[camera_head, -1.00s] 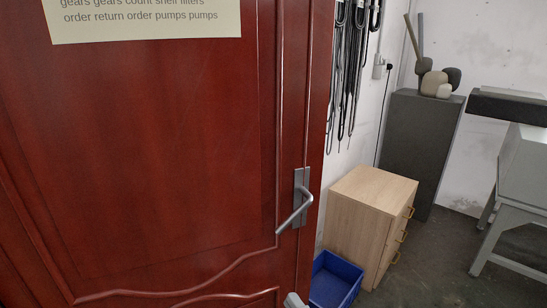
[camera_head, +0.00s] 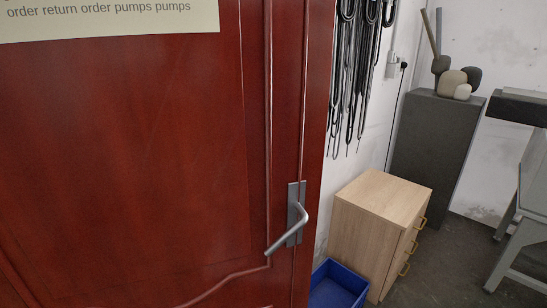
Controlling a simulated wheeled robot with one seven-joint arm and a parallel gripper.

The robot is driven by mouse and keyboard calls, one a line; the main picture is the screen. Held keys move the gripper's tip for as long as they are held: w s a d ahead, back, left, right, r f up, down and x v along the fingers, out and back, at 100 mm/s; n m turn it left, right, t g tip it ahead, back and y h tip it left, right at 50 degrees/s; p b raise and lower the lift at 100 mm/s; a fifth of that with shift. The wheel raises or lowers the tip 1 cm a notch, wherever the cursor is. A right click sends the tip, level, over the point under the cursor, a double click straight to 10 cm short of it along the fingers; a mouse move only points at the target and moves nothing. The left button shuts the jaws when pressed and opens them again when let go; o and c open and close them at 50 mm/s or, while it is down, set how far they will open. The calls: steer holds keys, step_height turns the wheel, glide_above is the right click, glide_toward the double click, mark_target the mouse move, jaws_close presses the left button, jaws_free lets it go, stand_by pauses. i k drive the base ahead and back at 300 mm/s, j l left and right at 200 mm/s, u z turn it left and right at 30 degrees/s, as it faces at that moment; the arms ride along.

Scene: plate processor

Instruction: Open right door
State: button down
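The red-brown panelled door (camera_head: 130,150) fills the left half of the head view. Its grey lever handle (camera_head: 290,228) sits on a metal plate near the door's right edge and slopes down to the left. The door's right edge stands free, with the room visible beyond it. A paper sign (camera_head: 105,18) is on the door at the top left. My gripper is not in view.
A blue bin (camera_head: 338,285) lies on the floor just right of the door edge, beside a wooden drawer cabinet (camera_head: 375,235). Black cables (camera_head: 352,75) hang on the wall. A dark pedestal (camera_head: 432,150) and grey table (camera_head: 520,230) stand farther right.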

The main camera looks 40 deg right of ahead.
mark_target(153, 153)
steer(key=i+l, duration=0.1)
steer(key=l, duration=0.55)
steer(key=i+l, duration=0.1)
steer(key=l, duration=0.55)
steer(key=i+l, duration=0.1)
steer(key=l, duration=0.55)
steer(key=u, duration=0.05)
